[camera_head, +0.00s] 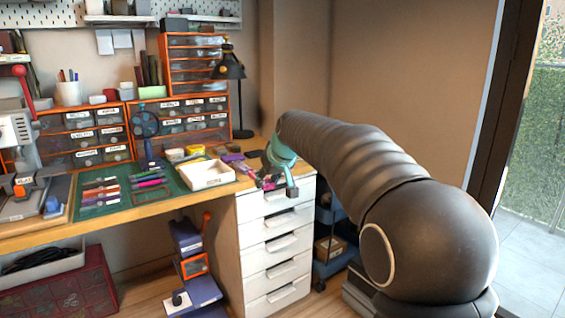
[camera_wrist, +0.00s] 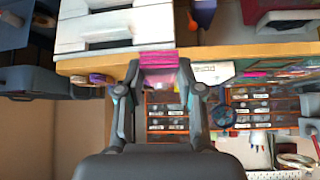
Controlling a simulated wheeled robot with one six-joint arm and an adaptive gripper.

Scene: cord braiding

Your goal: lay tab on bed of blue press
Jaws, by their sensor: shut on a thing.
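My gripper (camera_head: 278,186) is at the front right corner of the bench, above the white drawer unit. It is shut on a magenta tab (camera_wrist: 158,60), which lies across the fingertips in the wrist view. In the head view only a small pink bit of the tab (camera_head: 267,184) shows beside the fingers.
The white drawer unit (camera_head: 275,236) stands below my gripper. On the bench are a white tray (camera_head: 206,174), a green mat (camera_head: 110,208) with coloured cords, a blue fan (camera_head: 145,124) and a black lamp (camera_head: 229,69). A grey press with a red lever (camera_head: 20,130) stands at far left.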

